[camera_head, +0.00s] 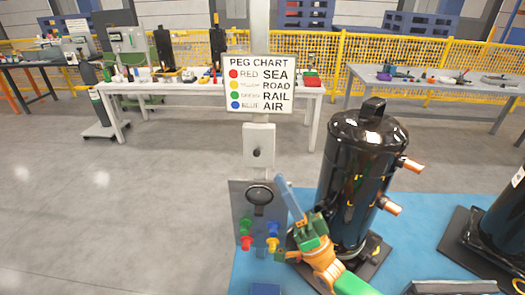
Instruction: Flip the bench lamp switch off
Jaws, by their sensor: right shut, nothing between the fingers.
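A pale grey switch box (259,135) is fixed to the upright post below the peg chart. A small dark switch lever (257,152) shows at its middle; its up or down position is too small to tell. My right gripper (288,194) is at the lower middle, with orange and green parts and a slim blue-grey tip pointing up and left. It is shut and empty. Its tip is below and to the right of the switch box, apart from it in the picture. My left gripper is not in view.
A tall black compressor (350,175) with copper stubs stands right of my right gripper on a blue surface (408,240). A peg panel (240,200) with coloured pegs is below the switch box. The peg chart (260,84) is above it. Open floor lies left.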

